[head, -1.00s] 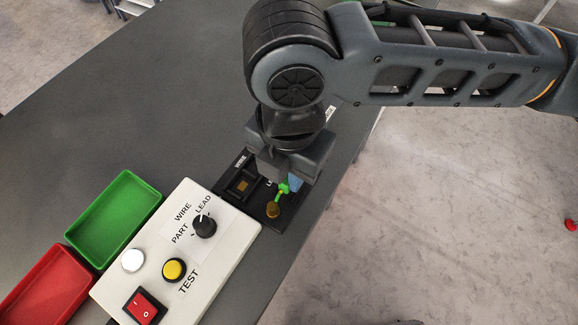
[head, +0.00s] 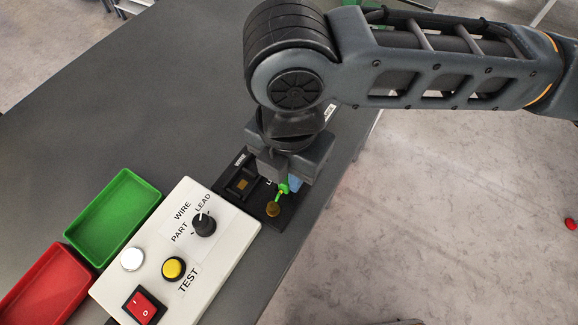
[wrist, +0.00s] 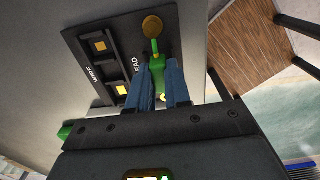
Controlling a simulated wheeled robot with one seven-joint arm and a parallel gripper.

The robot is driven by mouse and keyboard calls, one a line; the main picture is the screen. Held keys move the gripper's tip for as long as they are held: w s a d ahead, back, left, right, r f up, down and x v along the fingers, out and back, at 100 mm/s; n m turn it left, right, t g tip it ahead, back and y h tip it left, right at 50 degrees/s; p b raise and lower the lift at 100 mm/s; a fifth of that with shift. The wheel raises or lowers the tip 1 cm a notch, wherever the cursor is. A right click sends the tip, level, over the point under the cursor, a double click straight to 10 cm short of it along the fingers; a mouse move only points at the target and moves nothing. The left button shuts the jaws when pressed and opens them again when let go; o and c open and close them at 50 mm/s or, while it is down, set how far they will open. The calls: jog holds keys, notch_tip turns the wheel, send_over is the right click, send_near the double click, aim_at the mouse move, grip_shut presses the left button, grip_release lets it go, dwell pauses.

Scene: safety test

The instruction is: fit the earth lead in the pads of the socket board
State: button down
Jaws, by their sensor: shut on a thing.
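My gripper (head: 291,184) points down over the black socket board (head: 285,221), and its blue fingers (wrist: 159,84) are shut on the green earth lead (head: 284,188). In the wrist view the earth lead (wrist: 157,68) runs between the fingers toward a round brass pad (wrist: 152,27) at the board's far end. The lead's near end reaches or nearly reaches this pad; exact contact is unclear. The brass pad also shows in the head view (head: 273,209). The gripper hides the rest of the lead and any second pad in the head view.
The white test box (head: 228,242) has a black selector knob (head: 203,225), a yellow button (head: 173,267) and a red switch (head: 145,306). A green tray (head: 158,193) and a red tray (head: 87,284) lie at left. The socket board also bears square wire contacts (wrist: 101,46). The grey table beyond is clear.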

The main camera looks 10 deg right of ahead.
jog(key=shift+f+b, duration=0.3)
jog(key=shift+f, duration=0.25)
jog(key=c, duration=0.6)
grip_release()
jog(key=shift+r, duration=0.1)
jog(key=shift+r+p, duration=3)
jog(key=shift+r, duration=0.5)
